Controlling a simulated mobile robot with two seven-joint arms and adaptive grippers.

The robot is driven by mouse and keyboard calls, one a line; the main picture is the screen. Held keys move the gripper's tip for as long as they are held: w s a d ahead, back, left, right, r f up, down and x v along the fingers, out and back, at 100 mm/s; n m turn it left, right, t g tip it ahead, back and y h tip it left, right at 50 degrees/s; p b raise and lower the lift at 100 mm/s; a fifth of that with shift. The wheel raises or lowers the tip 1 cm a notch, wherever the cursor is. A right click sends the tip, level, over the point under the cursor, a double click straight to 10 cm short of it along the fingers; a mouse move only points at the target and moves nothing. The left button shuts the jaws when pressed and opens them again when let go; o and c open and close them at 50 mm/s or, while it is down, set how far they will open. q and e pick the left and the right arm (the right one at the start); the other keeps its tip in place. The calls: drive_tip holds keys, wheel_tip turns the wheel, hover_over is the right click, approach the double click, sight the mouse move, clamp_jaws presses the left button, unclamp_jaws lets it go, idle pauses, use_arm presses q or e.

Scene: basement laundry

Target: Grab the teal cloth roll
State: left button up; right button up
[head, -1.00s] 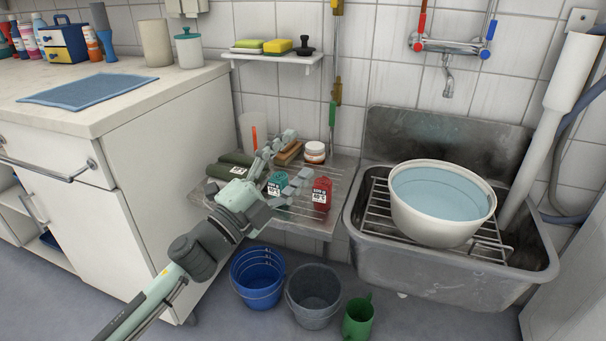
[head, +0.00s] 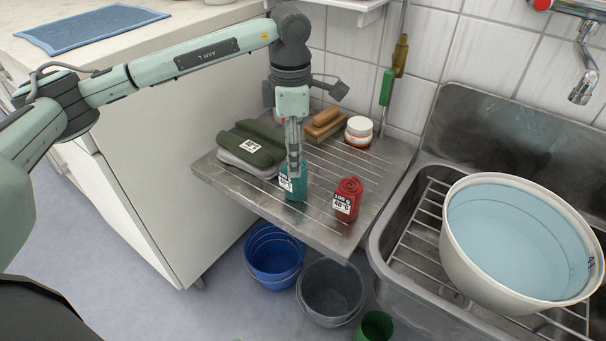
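The teal cloth roll (head: 298,191) stands upright on the ribbed metal drainboard, with a white label on its front. My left gripper (head: 294,170) points straight down at it from above. Its near finger overlaps the top of the roll and hides part of it. The other finger is hidden behind, so I cannot tell how far apart the fingers are or whether they touch the roll. My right gripper is out of view.
A red roll (head: 347,199) stands close to the right on the drainboard (head: 318,226). Folded green and grey cloths (head: 252,146) lie to the left. A brush (head: 325,123) and a jar (head: 359,131) are behind. A sink with a water-filled basin (head: 517,239) is at right.

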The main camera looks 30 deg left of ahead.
sight(295, 180)
use_arm(q)
drive_tip(key=f, duration=0.6)
drive_tip(key=shift+w+d, duration=0.1)
drive_tip(key=shift+w, duration=0.1)
drive_tip(key=shift+c, duration=0.6)
drive_tip(key=c, duration=1.2)
